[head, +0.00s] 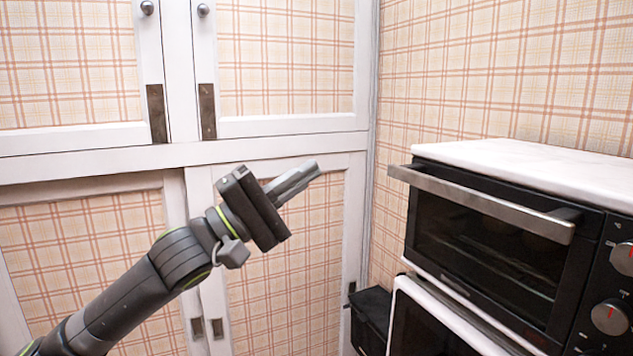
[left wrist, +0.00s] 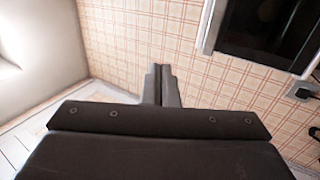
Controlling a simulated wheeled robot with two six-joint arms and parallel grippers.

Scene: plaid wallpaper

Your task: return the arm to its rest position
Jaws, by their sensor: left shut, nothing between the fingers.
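My left arm reaches in from the lower left in the head view. Its gripper (head: 312,170) is shut and empty, held in the air in front of the white cabinet and left of the oven. In the left wrist view the two fingers (left wrist: 162,72) lie together, with nothing between them. They point toward the plaid wall. My right gripper is in neither view.
A toaster oven (head: 480,245) with a metal handle bar (head: 480,203) stands at the right, its door shut. It rests on a white appliance (head: 440,315). A black box (head: 371,318) is beside that. White cabinet doors with plaid panels (head: 285,60) stand behind the arm.

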